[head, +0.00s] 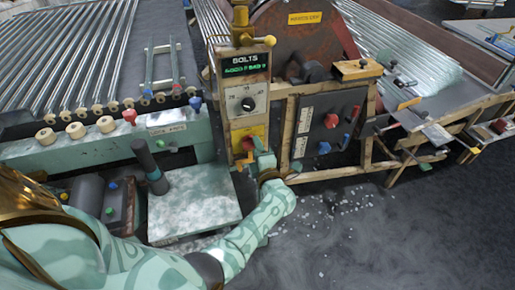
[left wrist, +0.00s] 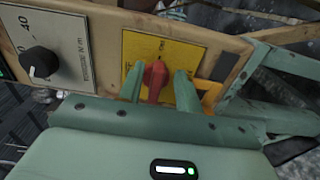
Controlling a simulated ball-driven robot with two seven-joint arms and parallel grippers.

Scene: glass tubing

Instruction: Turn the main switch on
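The main switch is a red rotary knob (left wrist: 155,82) on a yellow plate (left wrist: 190,52) of the machine's control panel. The knob stands roughly upright in the left wrist view. Whether the right finger touches the knob I cannot tell. My right gripper is not in view.
Above the plate sits a black dial (head: 248,104) under a lit "BOLTS" display (head: 244,63). A dark panel box (head: 328,122) with red and blue knobs is to the right. A pale block (head: 193,202) stands left of my forearm. Glass bits (head: 325,222) litter the floor.

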